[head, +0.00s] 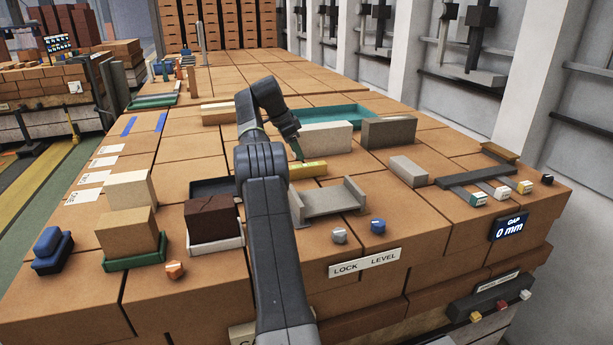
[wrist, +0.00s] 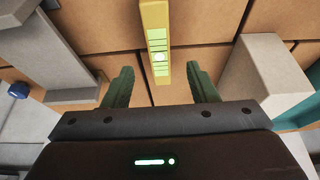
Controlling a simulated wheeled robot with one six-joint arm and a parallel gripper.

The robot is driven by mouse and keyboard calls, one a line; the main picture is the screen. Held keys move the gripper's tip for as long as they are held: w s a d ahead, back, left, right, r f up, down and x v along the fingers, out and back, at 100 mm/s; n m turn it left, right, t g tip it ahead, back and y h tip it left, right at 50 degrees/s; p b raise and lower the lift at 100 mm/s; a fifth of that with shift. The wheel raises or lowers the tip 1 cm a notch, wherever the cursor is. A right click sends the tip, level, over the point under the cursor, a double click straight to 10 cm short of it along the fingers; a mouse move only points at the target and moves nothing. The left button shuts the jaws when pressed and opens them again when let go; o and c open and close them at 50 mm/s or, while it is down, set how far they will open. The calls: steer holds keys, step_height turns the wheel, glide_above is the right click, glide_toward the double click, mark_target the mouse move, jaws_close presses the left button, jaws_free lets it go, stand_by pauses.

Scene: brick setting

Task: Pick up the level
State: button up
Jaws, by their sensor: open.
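The level (head: 307,170) is a yellow bar lying on the brick-topped table, just behind the grey bracket-like cradle. In the wrist view the level (wrist: 155,40) shows pale green windows and runs from the top edge down between my fingers. My gripper (head: 299,155) is over the level in the head view. In the wrist view its two green fingers (wrist: 160,88) are apart, one on each side of the level's near end, with a gap on both sides. Whether the fingertips are down at the level's height I cannot tell.
The grey cradle (head: 333,203) stands in front of the level. A pale block (head: 326,138) and a grey block (head: 389,131) stand behind it, near a teal tray (head: 357,112). A dark brick (head: 211,217) sits to the left. Blue (head: 377,226) and grey knobs are at the front.

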mark_target(304, 165)
steer(key=x, duration=0.8)
steer(key=shift+d+f, duration=0.1)
steer(key=shift+f, duration=0.05)
jaws_close()
